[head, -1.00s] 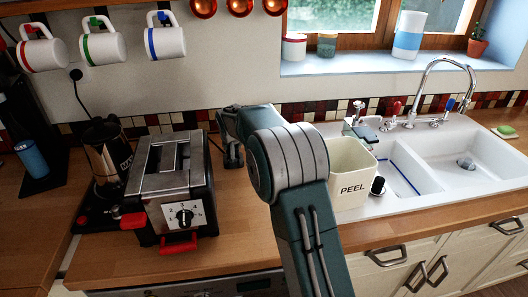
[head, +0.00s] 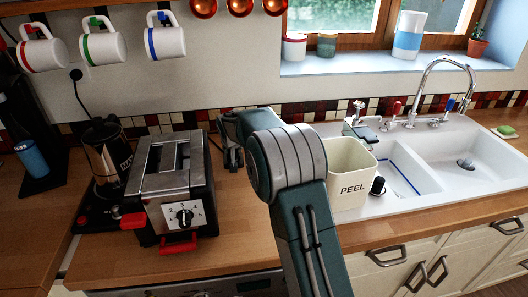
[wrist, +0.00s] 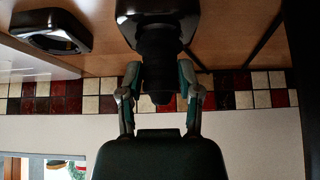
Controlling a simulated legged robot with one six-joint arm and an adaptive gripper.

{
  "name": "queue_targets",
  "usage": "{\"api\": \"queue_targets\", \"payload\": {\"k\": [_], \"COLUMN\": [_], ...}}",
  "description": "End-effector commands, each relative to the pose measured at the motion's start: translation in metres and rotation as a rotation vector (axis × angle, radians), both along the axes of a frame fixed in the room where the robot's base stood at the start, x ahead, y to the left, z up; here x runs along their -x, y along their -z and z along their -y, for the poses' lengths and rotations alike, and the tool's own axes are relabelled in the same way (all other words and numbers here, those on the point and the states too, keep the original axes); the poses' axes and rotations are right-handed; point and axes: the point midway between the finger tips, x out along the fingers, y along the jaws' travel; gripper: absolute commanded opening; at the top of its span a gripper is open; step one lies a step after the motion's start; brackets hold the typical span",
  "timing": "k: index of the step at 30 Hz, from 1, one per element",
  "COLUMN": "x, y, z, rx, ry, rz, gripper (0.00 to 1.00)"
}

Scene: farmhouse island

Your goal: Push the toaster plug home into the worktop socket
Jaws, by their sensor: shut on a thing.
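My gripper (wrist: 160,82) is shut on a dark plug (wrist: 160,48). In the wrist view, which is upside down, the plug's ribbed part is between the fingers, and a glossy black body is beyond it at the top edge. I cannot tell whether that body is all plug or partly a socket. A black square-rimmed fitting with a hollow, probably a socket (wrist: 50,30), lies on the worktop at the upper left. In the head view my gripper (head: 233,152) is partly hidden by my arm, just right of the steel and black toaster (head: 172,190).
A cream PEEL bin (head: 352,190) stands right of my arm, before the white sink (head: 475,150). A coffee maker (head: 105,165) is left of the toaster. The tiled wall (wrist: 100,105) is close behind my gripper. Bare worktop (head: 240,215) lies between toaster and arm.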

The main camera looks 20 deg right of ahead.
Motion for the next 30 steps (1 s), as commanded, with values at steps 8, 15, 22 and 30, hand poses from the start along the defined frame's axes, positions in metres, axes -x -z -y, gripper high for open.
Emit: {"api": "queue_targets", "payload": {"k": [8, 15, 22, 30], "x": [0.0, 0.0, 0.0, 0.0], "y": [0.006, 0.012, 0.011, 0.01], "z": [0.0, 0.0, 0.0, 0.0], "rx": [0.0, 0.001, 0.0, 0.0], "ry": [0.0, 0.0, 0.0, 0.0], "rz": [-0.002, -0.003, -0.002, -0.001], "gripper": [0.0, 0.0, 0.85, 0.67]}}
